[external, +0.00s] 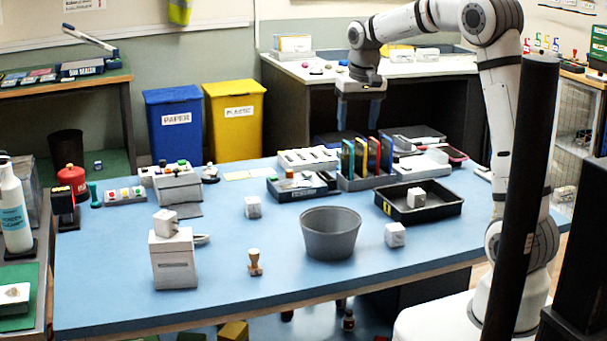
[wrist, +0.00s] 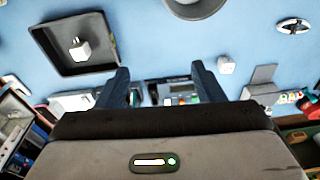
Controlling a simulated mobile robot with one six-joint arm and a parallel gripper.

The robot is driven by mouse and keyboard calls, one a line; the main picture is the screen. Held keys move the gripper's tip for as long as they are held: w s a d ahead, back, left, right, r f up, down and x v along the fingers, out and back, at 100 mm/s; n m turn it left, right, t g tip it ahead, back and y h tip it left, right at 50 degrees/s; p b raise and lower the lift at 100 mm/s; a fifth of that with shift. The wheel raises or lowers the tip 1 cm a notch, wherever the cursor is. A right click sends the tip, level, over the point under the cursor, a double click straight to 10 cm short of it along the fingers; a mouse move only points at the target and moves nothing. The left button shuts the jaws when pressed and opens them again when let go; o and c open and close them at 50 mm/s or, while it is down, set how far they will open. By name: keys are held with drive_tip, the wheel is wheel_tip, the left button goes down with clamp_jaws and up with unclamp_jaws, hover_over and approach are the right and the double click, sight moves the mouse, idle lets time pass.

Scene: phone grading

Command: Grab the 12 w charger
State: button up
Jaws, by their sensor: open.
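Several small white charger blocks are in view; their wattage print is too small to read. One charger (external: 415,197) lies in the black tray (external: 432,215); in the wrist view this charger (wrist: 80,49) shows its prongs. A second charger (external: 395,234) stands right of the grey bowl (external: 330,236). A third charger (external: 253,207) stands left of the bowl. A white block (external: 165,217) rests on a white box (external: 174,262). My gripper (external: 359,122) is open and empty, high above the back of the table. Its fingers (wrist: 160,78) also show in the wrist view.
Upright coloured folders in a rack (external: 365,180) stand below my gripper. A wooden stamp (external: 254,264) stands near the front edge. Blue (external: 173,135) and yellow (external: 235,125) bins stand behind the blue table (external: 120,285). Its front left is mostly clear.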

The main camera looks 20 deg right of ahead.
drive_tip(key=w+a+f, duration=0.7)
drive_tip(key=w+a, duration=0.2)
drive_tip(key=w, duration=0.3)
drive_tip(key=g, duration=0.2)
hover_over(256, 207)
wheel_tip(256, 207, down, 13)
drive_tip(key=shift+m, duration=0.3)
wheel_tip(256, 207, down, 6)
drive_tip(key=shift+w+f+p, duration=0.1)
drive_tip(key=shift+f+p, duration=0.1)
drive_tip(key=shift+p, duration=0.65)
drive_tip(key=shift+f, duration=0.5)
drive_tip(key=shift+c, duration=0.5)
drive_tip(key=c, duration=1)
